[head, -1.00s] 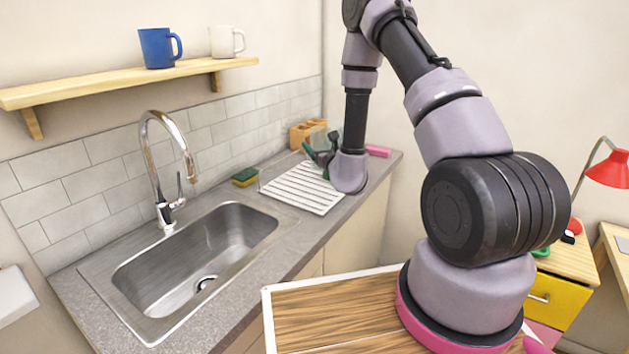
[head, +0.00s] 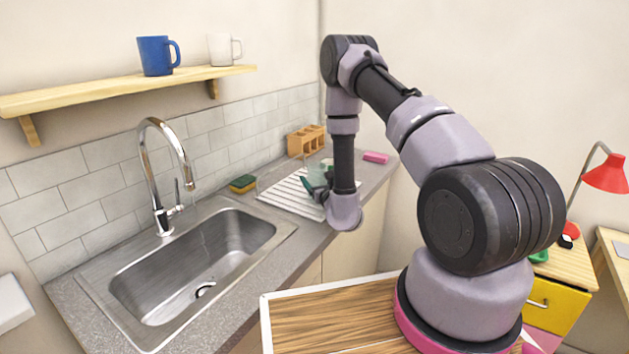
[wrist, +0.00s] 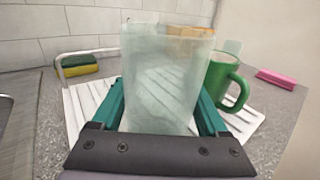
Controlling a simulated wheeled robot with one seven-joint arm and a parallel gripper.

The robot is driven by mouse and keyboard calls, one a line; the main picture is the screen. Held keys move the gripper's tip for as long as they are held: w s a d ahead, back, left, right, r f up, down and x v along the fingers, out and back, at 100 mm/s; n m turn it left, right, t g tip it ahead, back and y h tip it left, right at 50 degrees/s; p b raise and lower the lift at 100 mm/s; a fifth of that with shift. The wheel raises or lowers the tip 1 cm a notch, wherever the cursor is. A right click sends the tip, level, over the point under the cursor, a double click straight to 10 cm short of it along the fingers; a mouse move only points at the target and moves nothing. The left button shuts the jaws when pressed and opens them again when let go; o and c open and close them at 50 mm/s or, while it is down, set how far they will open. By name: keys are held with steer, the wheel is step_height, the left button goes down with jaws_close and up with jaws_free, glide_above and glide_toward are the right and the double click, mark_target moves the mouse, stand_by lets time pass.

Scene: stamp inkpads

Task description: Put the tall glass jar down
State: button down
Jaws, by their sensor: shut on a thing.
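The tall glass jar (wrist: 168,75) is pale, see-through and upright in the wrist view, between the green fingers of my gripper (wrist: 165,115). My gripper is shut on it. White slats of the drying rack (wrist: 78,105) show behind and through the jar; I cannot tell whether its base touches the rack. In the head view the gripper (head: 313,182) is over the right part of the rack (head: 285,192), and my wrist hides much of the jar.
A green mug (wrist: 224,82) stands close to the jar's right. A sponge (head: 243,184) lies left of the rack. A wooden holder (head: 305,140) and a pink block (head: 376,157) are farther back. The sink (head: 195,265) is to the left.

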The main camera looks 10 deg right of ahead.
steer(key=shift+f, duration=0.15)
jaws_free()
steer(key=s, duration=0.3)
steer(key=s+d, duration=0.1)
steer(key=s, duration=0.6)
steer(key=shift+s+d+f, duration=0.15)
steer(key=shift+s+d, duration=0.05)
steer(key=shift+s, duration=0.1)
steer(key=shift+s+d, duration=0.15)
steer(key=shift+s, duration=0.25)
steer(key=shift+s+d+r, duration=0.1)
steer(key=shift+s+r, duration=0.15)
steer(key=shift+r, duration=0.05)
